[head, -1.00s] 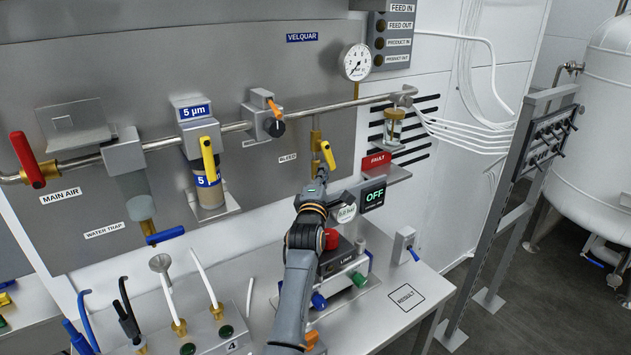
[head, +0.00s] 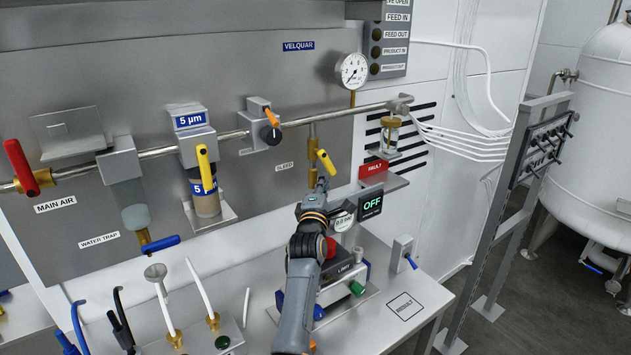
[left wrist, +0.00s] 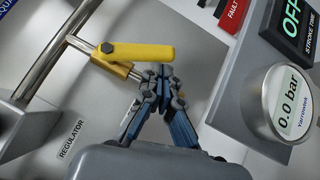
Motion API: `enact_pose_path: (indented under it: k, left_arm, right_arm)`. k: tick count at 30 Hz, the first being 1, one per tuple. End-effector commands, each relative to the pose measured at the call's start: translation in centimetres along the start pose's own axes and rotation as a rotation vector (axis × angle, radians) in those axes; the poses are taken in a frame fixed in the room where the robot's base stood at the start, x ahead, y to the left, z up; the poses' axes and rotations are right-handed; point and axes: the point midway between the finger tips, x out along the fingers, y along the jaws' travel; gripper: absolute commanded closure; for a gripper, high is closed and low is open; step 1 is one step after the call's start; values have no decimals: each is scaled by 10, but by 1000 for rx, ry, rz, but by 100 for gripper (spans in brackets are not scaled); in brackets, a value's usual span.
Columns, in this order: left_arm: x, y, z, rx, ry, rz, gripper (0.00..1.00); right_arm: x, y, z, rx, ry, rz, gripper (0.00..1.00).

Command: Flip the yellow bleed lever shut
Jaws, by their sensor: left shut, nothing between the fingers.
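The yellow bleed lever (head: 327,163) sits on a brass valve on the short vertical pipe below the main pipe, by the BLEED label. It slants, its free end down and to the right. My left gripper (head: 321,184) is just below it, fingers together and empty. In the left wrist view the lever (left wrist: 142,53) runs from its dark pivot bolt at the left to its free end at the right. The shut fingertips of my left gripper (left wrist: 158,76) are right at the lever's underside near the free end; whether they touch I cannot tell. My right gripper is not in view.
A round gauge (left wrist: 288,102) reading 0.0 bar and a display reading OFF (head: 372,203) are close to the right of my gripper. A grey regulator with an orange pointer (head: 268,118) is up left. A bench (head: 420,280) with a device is below.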

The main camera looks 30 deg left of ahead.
Motion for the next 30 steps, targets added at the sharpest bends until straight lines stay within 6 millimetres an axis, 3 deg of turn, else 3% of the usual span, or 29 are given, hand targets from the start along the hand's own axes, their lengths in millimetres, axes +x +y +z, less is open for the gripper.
enact_pose_path:
  k: [13, 25, 30]
  left_arm:
    - [-63, -1, 0, -1, 0, -2, 100]
    - [-71, 0, 0, 0, 0, -1, 100]
    - [-72, -2, 0, 6, -1, -5, 100]
  right_arm:
    - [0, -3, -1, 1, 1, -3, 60]
    - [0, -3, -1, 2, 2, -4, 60]
    - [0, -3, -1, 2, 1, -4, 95]
